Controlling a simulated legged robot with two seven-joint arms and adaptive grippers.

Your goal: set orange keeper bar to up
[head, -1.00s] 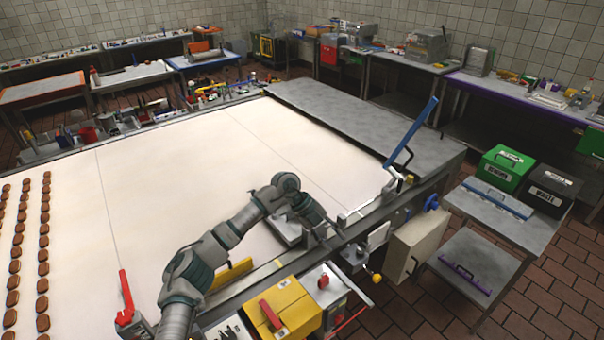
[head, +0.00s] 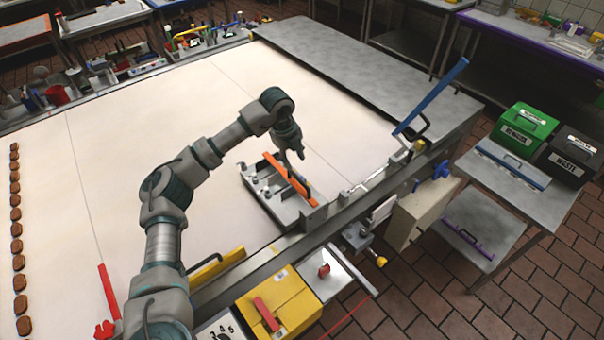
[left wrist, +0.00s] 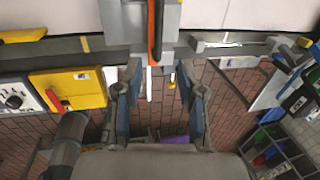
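The orange keeper bar (head: 288,178) lies slantwise along the top of a grey metal fixture (head: 262,194) at the edge of the white belt. Its orange strip and a dark handle also show at the top of the left wrist view (left wrist: 151,32). My left gripper (head: 292,152) is just above and behind the bar in the head view, and I cannot tell whether it touches. In the left wrist view its two fingers (left wrist: 159,76) are spread apart with nothing between them. My right gripper is not in view.
A blue lever (head: 432,98) rises right of the fixture. A yellow box with a red handle (head: 280,308) and a red lever (head: 108,292) stand nearer. Brown biscuits (head: 17,240) line the belt's left side. The belt middle is clear.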

